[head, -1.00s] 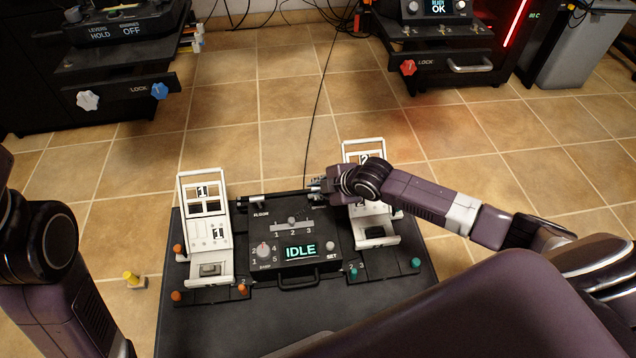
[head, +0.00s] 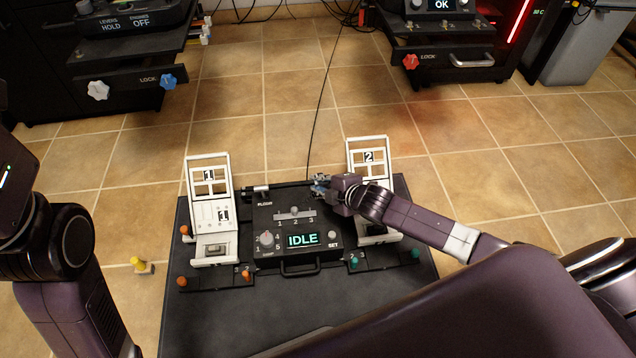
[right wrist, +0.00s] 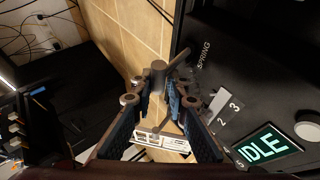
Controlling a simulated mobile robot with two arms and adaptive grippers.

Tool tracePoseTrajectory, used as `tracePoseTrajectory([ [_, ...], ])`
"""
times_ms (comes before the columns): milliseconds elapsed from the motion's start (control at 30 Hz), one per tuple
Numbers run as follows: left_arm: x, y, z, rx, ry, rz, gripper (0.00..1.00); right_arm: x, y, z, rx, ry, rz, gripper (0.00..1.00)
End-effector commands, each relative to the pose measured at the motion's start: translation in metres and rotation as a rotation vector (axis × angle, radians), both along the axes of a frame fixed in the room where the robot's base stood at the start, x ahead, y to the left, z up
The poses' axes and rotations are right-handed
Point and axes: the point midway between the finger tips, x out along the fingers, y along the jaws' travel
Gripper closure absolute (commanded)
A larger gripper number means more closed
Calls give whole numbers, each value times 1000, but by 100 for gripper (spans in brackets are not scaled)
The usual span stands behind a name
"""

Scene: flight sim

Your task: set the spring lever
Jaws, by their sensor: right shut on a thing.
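The black control panel (head: 262,220) sits on the dark table and its display reads IDLE. In the right wrist view "SPRING" is printed on the panel (right wrist: 204,96) above a slider marked 2 and 3. A dark lever with a grey cylindrical end (right wrist: 158,67) stands at the panel's far edge. My right gripper (head: 319,184) is at this edge, right of the dark bar (head: 283,187). In the right wrist view its blue-padded fingers (right wrist: 160,88) are closed in around the lever's end; the exact contact is partly hidden. My left arm shows at the left, but its gripper is out of view.
White numbered stands rise on both sides of the panel, stand 1 (head: 209,172) and stand 2 (head: 367,150). Orange pegs (head: 183,281) and teal pegs (head: 414,252) line the table. The front of the table is bare. Black consoles stand at the back.

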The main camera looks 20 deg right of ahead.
Motion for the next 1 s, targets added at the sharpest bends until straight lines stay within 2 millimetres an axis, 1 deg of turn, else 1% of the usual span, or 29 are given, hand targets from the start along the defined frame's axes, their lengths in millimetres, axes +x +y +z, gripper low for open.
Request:
tracePoseTrajectory([
  [33,0,0,0,0,0,0,100,-7,-12,-12,-26,25,-12,100],
  [67,0,0,0,0,1,0,100,-7,-12,-12,-26,25,-12,100],
  [100,0,0,0,0,1,0,100,-7,-12,-12,-26,26,-11,84],
  [300,0,0,0,0,1,0,100,-6,-10,-11,-22,24,-11,62],
  [667,0,1,1,-2,-1,2,100,-6,-6,-5,-12,17,-7,61],
  [767,0,1,1,-1,-1,1,100,-12,-8,-1,-12,16,-7,61],
  [867,0,1,1,-1,0,1,100,-22,-11,7,-14,16,-6,61],
  [1000,0,0,0,-1,0,1,100,-42,-17,22,-15,17,-6,61],
])
